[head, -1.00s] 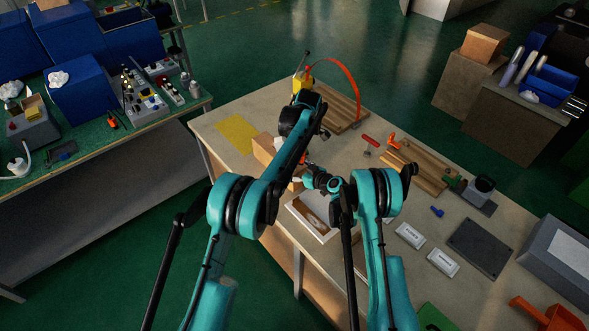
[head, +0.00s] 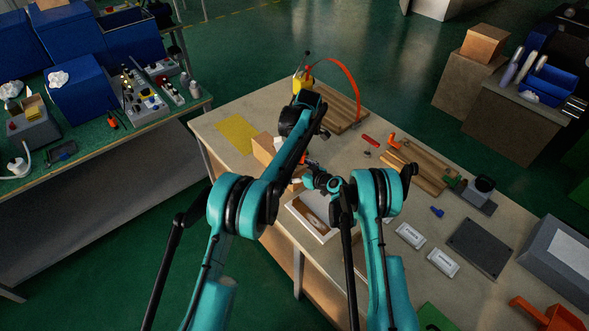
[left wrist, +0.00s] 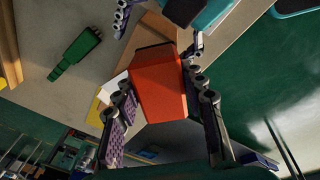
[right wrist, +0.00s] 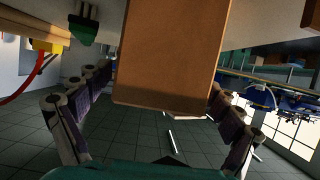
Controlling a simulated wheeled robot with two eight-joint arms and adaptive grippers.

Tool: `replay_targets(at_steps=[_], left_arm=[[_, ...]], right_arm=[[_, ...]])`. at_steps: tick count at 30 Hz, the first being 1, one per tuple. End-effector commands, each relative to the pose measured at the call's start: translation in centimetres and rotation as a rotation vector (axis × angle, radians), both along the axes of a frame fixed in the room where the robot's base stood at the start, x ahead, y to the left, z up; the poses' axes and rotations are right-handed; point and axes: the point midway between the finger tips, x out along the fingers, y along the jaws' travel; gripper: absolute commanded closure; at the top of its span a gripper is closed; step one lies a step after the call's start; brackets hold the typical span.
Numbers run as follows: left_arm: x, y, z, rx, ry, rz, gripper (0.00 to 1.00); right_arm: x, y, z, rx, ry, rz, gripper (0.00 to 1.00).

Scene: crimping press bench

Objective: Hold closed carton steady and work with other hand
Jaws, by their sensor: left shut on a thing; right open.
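An orange-red faceted block (left wrist: 158,85) sits between the fingers of my left gripper (left wrist: 160,92), which is shut on it. A brown carton (left wrist: 154,28) shows just beyond the block in the left wrist view, partly covered by dark fingers and a teal part at the top. My right gripper (right wrist: 160,95) is open, with a brown carton surface (right wrist: 170,50) between its spread fingers and a gap at its left side. In the head view, a brown carton (head: 264,147) shows beside my left arm; both gripper tips are largely hidden by the arms.
A white-rimmed tray (head: 306,222) lies by the bench's near edge. A yellow sheet (head: 238,133), a red bar (head: 370,140), wooden rails (head: 420,168), white labelled boxes (head: 411,236) and a dark plate (head: 480,247) lie around. The bench between the yellow sheet and rails holds few things.

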Motion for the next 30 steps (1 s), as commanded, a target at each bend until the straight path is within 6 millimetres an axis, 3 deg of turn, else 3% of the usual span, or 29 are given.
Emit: replay_targets(at_steps=[8,21,30], left_arm=[[0.0,0.0,0.0,0.000,0.000,0.000,0.91],[0.0,0.0,0.0,0.000,0.000,0.000,0.91],[0.0,0.0,0.0,0.000,0.000,0.000,0.91]], right_arm=[[-1.1,-0.9,0.6,0.001,0.001,-0.002,0.07],[-7.7,-5.8,3.9,0.000,0.000,-0.002,0.07],[-9.0,-6.6,4.6,0.001,0.001,0.000,0.07]])
